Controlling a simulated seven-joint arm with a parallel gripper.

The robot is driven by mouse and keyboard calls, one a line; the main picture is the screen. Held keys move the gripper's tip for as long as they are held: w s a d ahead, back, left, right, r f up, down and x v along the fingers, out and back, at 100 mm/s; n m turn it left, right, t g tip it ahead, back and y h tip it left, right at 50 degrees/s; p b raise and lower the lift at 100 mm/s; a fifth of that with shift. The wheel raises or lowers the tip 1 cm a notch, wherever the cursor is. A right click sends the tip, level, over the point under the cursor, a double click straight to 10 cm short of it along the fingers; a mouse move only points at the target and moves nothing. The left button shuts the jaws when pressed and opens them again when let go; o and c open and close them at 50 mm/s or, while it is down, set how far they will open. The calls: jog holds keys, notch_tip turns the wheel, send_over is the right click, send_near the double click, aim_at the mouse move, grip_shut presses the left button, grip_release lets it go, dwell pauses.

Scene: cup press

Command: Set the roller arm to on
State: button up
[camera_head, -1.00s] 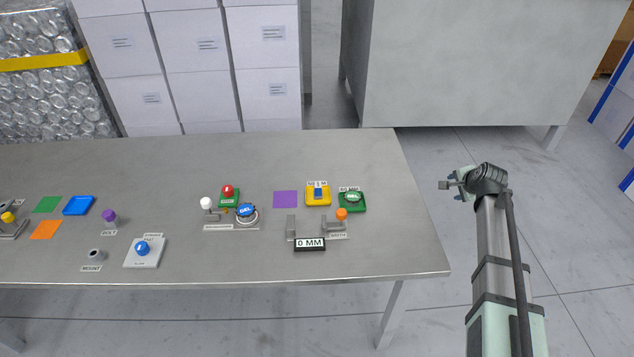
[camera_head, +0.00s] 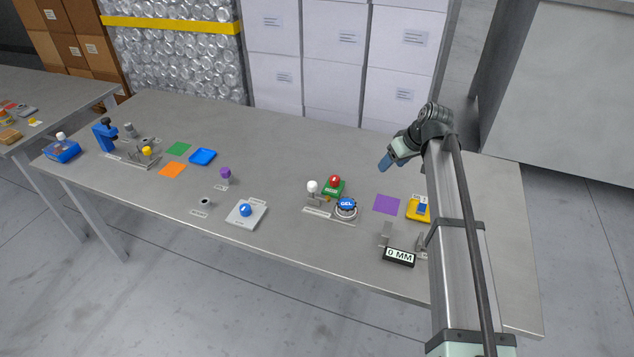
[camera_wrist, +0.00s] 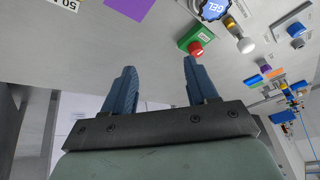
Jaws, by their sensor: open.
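My gripper (camera_head: 385,162) is open and empty, held above the back right part of the table. In the wrist view my gripper (camera_wrist: 159,78) shows two blue fingers spread apart with nothing between them. A lever with a white knob (camera_head: 313,187) stands on a labelled plate left of the gripper, next to a round blue GEL disc (camera_head: 346,205). Its label is too small to read, so I cannot tell for sure that this is the roller arm. The white knob (camera_wrist: 245,45) also shows in the wrist view, beyond the fingers.
A green block with a red button (camera_head: 334,186) stands behind the GEL disc. A blue-knobbed box (camera_head: 246,212) sits left. My arm hides the table's right part.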

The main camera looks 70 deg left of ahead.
aim_at(313, 183)
jog(key=s+a+r+n+g+h, duration=0.15)
jog(key=s+a+n, duration=0.25)
jog(key=s, duration=0.4)
jog(key=s+a+r+n, duration=0.2)
jog(key=s+a+n, duration=0.15)
jog(key=s, duration=0.45)
jog(key=shift+n, duration=0.45)
jog(key=x, duration=1.3)
jog(key=shift+s+d+f, duration=0.25)
jog(key=shift+s+f, duration=0.1)
jog(key=shift+s, duration=0.05)
grip_shut()
